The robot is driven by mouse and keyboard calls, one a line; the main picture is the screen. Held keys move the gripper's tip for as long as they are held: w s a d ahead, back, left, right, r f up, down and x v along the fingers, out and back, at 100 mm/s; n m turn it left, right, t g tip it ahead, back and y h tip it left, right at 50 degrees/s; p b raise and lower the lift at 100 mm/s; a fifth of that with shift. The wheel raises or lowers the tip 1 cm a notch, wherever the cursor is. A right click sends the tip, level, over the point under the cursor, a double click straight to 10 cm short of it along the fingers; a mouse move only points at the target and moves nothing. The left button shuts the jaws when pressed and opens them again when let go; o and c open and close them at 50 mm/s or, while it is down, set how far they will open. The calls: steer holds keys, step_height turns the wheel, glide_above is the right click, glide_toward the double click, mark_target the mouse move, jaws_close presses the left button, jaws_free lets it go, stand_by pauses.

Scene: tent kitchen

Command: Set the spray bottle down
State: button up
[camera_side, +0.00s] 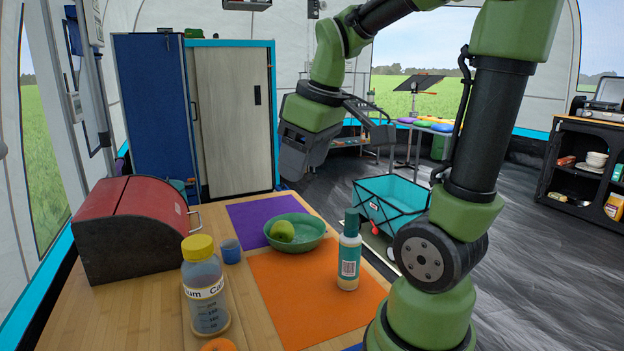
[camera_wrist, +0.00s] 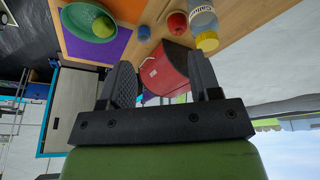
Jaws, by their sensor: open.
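A white bottle with a teal top and a barcode label (camera_side: 348,262), apparently the spray bottle, stands upright on the orange mat (camera_side: 285,292) in the side view. I cannot make it out in the wrist view. My gripper (camera_side: 291,166) is raised in the air beyond the table's far part, up and left of the bottle and well apart from it. In the wrist view my gripper (camera_wrist: 163,80) has its two dark fingers spread, with nothing held between them; the red box behind shows through the gap.
A green bowl (camera_side: 316,243) holding a green apple (camera_side: 282,231) stands by the purple mat (camera_side: 246,209).

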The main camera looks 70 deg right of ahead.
steer(key=s+a+m+t+y, duration=0.2)
steer(key=s+a, duration=0.3)
steer(key=a, duration=0.6)
steer(key=shift+a+r+m+t+y, duration=0.4)
steer(key=shift+r+t, duration=0.05)
steer(key=shift+t, duration=0.35)
